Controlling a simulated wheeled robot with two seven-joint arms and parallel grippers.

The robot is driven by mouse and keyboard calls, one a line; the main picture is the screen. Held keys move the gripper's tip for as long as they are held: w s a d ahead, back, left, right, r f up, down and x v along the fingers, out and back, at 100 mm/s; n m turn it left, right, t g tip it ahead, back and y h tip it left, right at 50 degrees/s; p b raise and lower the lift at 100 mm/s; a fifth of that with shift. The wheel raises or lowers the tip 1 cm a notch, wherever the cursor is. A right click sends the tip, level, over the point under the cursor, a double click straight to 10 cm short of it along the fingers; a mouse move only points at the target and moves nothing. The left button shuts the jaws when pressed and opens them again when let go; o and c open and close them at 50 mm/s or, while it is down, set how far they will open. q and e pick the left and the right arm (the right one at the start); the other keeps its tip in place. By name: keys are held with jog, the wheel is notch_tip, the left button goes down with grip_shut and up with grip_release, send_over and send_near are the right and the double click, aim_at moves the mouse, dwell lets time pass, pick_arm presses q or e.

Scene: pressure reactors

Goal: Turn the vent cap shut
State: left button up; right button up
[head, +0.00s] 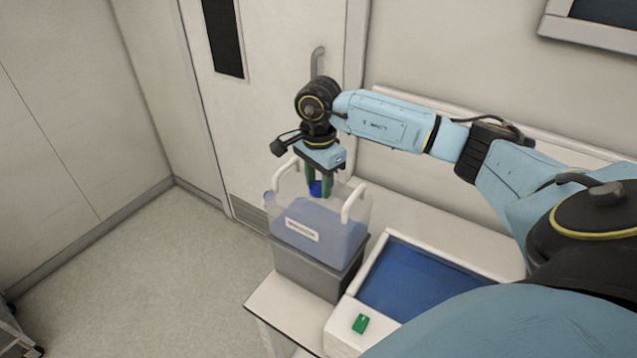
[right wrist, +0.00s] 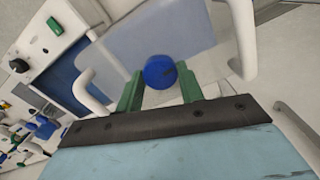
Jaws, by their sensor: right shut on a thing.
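The vent cap (head: 316,188) is a small blue round cap on top of a translucent container (head: 345,234) that holds bluish liquid and has white handles. My right gripper (head: 319,186) comes down from above, with its green fingers on either side of the cap. In the right wrist view the blue cap (right wrist: 160,72) sits between the green fingertips (right wrist: 158,82), and the gripper is shut on it. How far the cap is turned cannot be told. My left gripper is not in view.
The container stands on a grey box (head: 308,270) at the end of a white bench (head: 285,305). A blue-bottomed basin (head: 415,281) and a green object (head: 360,323) are to its right. A door (head: 275,100) with a handle is behind. Open floor lies left.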

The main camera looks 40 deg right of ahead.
aim_at(319, 186)
jog(key=m+b, duration=0.1)
jog(key=m, duration=0.3)
jog(key=shift+m, duration=0.3)
jog(key=m+b, duration=0.1)
jog(key=m, duration=0.3)
jog(key=shift+m, duration=0.3)
jog(key=m, duration=0.4)
jog(key=shift+m+b, duration=0.3)
jog(key=m, duration=0.5)
jog(key=shift+r, duration=0.1)
jog(key=o, duration=1)
notch_tip(319, 186, up, 13)
jog(key=shift+r+b, duration=0.2)
jog(key=shift+b, duration=0.2)
jog(key=shift+f, duration=0.1)
